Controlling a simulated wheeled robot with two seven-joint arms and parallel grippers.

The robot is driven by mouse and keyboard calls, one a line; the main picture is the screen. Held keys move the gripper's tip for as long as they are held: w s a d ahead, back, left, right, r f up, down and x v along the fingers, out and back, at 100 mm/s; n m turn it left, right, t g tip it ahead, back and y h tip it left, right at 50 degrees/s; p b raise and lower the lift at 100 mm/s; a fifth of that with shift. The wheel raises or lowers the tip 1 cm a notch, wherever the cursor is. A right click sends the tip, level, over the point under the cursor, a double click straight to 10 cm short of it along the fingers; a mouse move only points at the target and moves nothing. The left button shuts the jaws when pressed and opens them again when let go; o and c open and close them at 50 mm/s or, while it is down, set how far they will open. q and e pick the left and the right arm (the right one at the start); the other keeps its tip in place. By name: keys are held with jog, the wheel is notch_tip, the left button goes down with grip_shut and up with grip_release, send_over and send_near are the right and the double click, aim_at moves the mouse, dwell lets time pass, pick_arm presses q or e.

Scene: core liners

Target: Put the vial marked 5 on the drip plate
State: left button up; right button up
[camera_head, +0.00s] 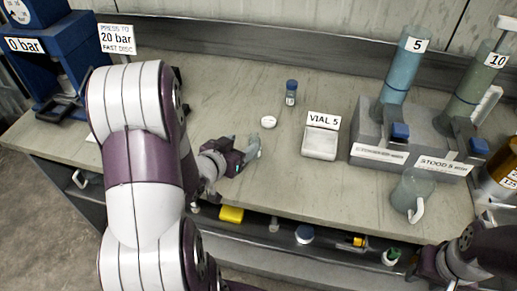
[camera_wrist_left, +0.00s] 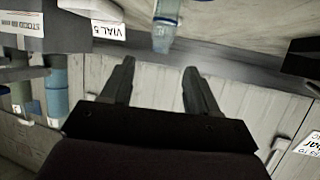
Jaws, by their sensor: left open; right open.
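A small blue-capped vial (camera_head: 291,93) stands upright on the bench; its marking is too small to read. It also shows at the top of the left wrist view (camera_wrist_left: 166,22). A sign reading VIAL 5 (camera_head: 322,120) stands at the back of a small pale plate (camera_head: 319,147), which looks like the drip plate and is bare. My left gripper (camera_head: 247,152) is open and empty, left of the plate and nearer than the vial. Its two fingers (camera_wrist_left: 160,80) are spread apart in the wrist view. My right gripper (camera_head: 425,264) is partly seen at the lower right.
A white round cap (camera_head: 268,121) lies near the vial. A grey stand (camera_head: 365,133) holds tall cylinders marked 5 (camera_head: 402,67) and 10 (camera_head: 480,75). A clear jug (camera_head: 408,193) stands before it. A blue press (camera_head: 65,45) is at far left. A shelf below holds small items.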

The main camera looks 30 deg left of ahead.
aim_at(253, 136)
pick_arm(q)
jog(key=x, duration=0.8)
jog(key=shift+w+f+p, duration=0.1)
jog(key=shift+w+p, duration=0.05)
jog(key=shift+p, duration=0.15)
jog(key=shift+c, duration=0.2)
jog(key=c, duration=1.1)
